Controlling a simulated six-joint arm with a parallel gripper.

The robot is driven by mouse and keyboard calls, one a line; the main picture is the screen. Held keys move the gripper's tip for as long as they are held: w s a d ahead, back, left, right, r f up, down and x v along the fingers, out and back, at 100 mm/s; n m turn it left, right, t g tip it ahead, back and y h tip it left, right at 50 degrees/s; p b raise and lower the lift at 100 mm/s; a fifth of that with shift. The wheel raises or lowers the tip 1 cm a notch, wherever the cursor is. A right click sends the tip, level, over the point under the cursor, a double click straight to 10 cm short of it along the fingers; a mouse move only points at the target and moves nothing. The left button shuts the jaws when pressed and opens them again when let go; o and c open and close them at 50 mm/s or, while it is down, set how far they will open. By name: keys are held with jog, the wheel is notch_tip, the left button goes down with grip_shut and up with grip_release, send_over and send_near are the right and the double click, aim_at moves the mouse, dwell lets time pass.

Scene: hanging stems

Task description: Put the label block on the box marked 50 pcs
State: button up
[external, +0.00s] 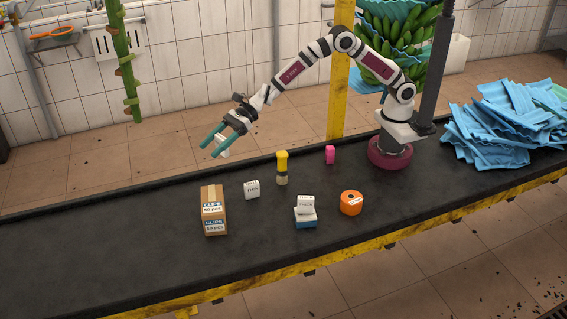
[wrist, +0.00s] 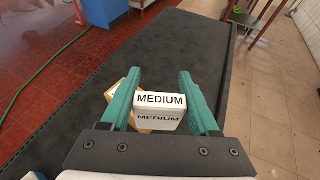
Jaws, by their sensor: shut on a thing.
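My gripper (external: 209,150) is raised above the far edge of the conveyor, up and behind the box. It is shut on a white label block (wrist: 159,101) that reads MEDIUM, held between the two teal fingers. In the external view the held block (external: 222,145) is partly covered by the fingers. The brown cardboard box (external: 206,194) with white and blue "CLIPS 50 pcs" labels stands on the belt, below the gripper in the picture. In the wrist view part of a brown box shows behind the held block, mostly hidden.
Another white label block (external: 251,189) stands right of the box. A further white block (external: 305,204) sits on a blue-and-white base. A yellow-topped tool (external: 282,167), an orange roll (external: 351,203) and a pink item (external: 330,155) stand further right. The belt left of the box is clear.

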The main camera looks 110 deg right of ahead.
send_over(214, 201)
notch_tip(214, 201, down, 5)
jog(key=shift+f, duration=0.1)
notch_tip(214, 201, down, 4)
jog(key=shift+a+f, duration=0.1)
jog(key=shift+f, duration=0.1)
jog(key=o, duration=1.4)
jog(key=shift+c, duration=0.2)
